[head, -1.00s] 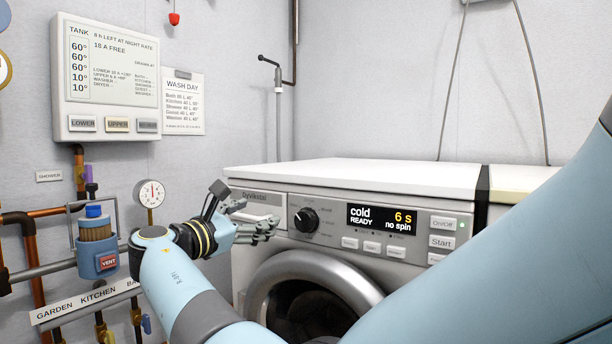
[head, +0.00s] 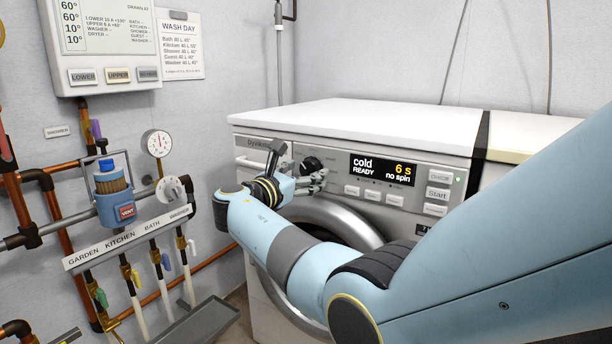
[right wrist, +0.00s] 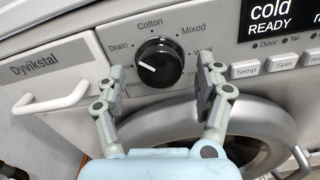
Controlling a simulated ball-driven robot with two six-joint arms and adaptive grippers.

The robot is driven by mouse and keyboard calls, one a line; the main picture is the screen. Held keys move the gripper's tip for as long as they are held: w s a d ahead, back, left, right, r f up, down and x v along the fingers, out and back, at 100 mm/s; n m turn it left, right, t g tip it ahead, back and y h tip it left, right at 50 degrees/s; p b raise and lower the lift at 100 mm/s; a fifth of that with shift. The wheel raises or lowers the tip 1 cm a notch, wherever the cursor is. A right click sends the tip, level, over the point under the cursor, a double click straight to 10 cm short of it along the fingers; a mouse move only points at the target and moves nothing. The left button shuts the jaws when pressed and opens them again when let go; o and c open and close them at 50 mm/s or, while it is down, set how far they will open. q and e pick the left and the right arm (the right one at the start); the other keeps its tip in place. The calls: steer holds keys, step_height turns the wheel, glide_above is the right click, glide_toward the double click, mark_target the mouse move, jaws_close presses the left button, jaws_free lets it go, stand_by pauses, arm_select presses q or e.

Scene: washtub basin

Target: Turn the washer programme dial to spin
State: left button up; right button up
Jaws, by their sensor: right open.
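The washer (head: 400,125) has a round black programme dial (head: 311,165) left of its display (head: 383,171). The display reads "cold", "READY", "6 s", "no spin". My right gripper (head: 301,177) is at the dial. In its wrist view the gripper (right wrist: 160,82) is open, one finger on each side of the dial's lower part, without visible grip.
The drawer handle (right wrist: 52,100) juts out left of the dial. Buttons (head: 374,195) sit below the display, and the round door (head: 350,222) is under the panel. Pipes, a gauge (head: 157,143) and valves line the left wall. The washer top is clear.

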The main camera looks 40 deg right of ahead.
steer(key=shift+w+d, duration=0.25)
steer(key=shift+d, duration=0.3)
arm_select(q)
steer(key=shift+w+d+r, duration=0.1)
steer(key=shift+w, duration=0.25)
arm_select(e)
steer(key=c, duration=1.2)
arm_select(q)
steer(key=shift+r, duration=0.1)
arm_select(e)
steer(key=shift+o, duration=0.2)
steer(key=shift+r, duration=0.1)
